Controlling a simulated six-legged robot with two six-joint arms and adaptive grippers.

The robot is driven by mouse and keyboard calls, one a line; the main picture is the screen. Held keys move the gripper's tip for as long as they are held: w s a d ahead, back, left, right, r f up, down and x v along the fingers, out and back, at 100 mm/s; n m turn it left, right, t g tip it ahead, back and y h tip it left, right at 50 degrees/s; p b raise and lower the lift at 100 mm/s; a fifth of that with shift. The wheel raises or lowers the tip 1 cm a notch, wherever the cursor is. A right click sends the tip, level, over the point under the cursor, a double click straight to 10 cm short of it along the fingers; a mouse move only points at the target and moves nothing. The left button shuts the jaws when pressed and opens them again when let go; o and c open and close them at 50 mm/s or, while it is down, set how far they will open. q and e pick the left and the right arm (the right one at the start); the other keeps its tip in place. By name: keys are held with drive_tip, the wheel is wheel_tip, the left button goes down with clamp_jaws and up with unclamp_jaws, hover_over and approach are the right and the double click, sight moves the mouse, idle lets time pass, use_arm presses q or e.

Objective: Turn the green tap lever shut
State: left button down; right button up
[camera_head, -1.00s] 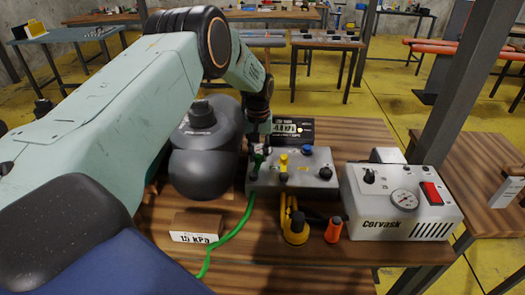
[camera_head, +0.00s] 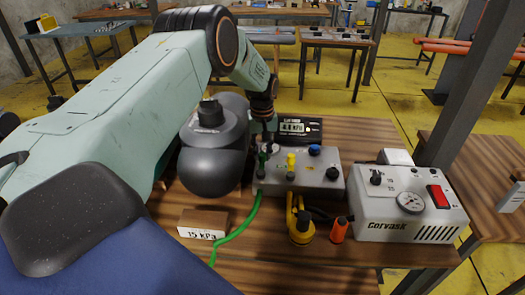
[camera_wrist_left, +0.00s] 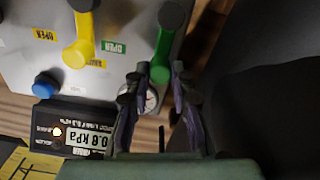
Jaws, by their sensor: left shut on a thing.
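My right gripper is not in view.
A blue knob (camera_head: 314,150) and a black knob (camera_head: 332,174) sit on the box. A kPa display (camera_head: 301,128) stands behind it. A white pump unit (camera_head: 410,205) is at right. A green hose (camera_head: 237,232), a wooden block (camera_head: 203,224) and an orange-topped piece (camera_head: 339,229) lie nearby.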

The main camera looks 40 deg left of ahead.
sight(262, 154)
use_arm(q)
drive_tip(key=c, duration=1.1)
unclamp_jaws()
drive_tip(key=shift+c, duration=0.2)
wheel_tip(262, 154, up, 12)
drive_tip(key=shift+s, duration=0.1)
